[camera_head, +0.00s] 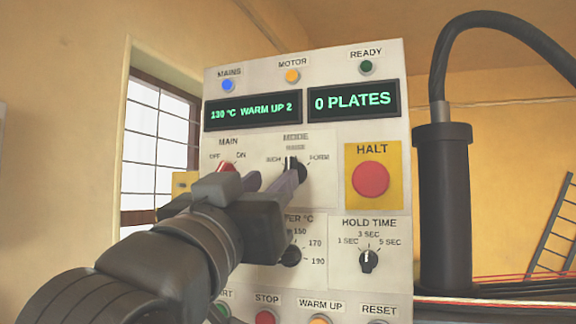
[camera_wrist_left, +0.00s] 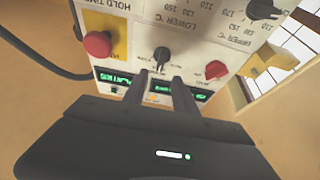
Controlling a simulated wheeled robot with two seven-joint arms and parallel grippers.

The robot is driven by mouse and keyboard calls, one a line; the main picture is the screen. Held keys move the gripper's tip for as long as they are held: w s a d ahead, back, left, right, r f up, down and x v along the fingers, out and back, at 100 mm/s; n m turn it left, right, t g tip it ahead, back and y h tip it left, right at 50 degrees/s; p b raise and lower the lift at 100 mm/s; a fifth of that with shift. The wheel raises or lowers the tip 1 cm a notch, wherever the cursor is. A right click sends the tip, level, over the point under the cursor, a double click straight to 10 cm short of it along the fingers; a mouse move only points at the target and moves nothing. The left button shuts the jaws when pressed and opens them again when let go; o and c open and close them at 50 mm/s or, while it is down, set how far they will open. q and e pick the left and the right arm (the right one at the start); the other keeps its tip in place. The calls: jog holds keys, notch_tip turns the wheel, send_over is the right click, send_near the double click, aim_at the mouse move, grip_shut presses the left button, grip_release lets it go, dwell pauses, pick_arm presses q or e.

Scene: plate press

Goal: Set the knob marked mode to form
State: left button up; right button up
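The mode knob (camera_head: 297,168) is a black dial on the white control panel (camera_head: 325,235), below the word MODE. Its pale pointer stands about straight up, at the middle label; the FORM label is to its upper right. In the left wrist view the knob (camera_wrist_left: 161,56) shows upside down, just past the fingertips. My left gripper (camera_head: 272,180) is open in front of the panel, close to the knob; its fingers (camera_wrist_left: 161,82) are apart, with the knob in line with the gap. I cannot tell whether they touch it. My right gripper is not in view.
The red main switch (camera_head: 226,168) is left of the mode knob. A red HALT button (camera_head: 370,180) is on its right. The hold time knob (camera_head: 368,260) and a row of buttons sit lower. Displays read "130 °C WARM UP 2" and "0 PLATES". A dark cylinder (camera_head: 445,200) with a hose stands right.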

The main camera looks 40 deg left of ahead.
aim_at(288, 165)
pick_arm(q)
jog(key=p+x, duration=0.3)
jog(key=x, duration=0.4)
jog(key=shift+w+r, duration=0.15)
jog(key=shift+w, duration=0.05)
jog(key=shift+c, duration=0.4)
grip_shut()
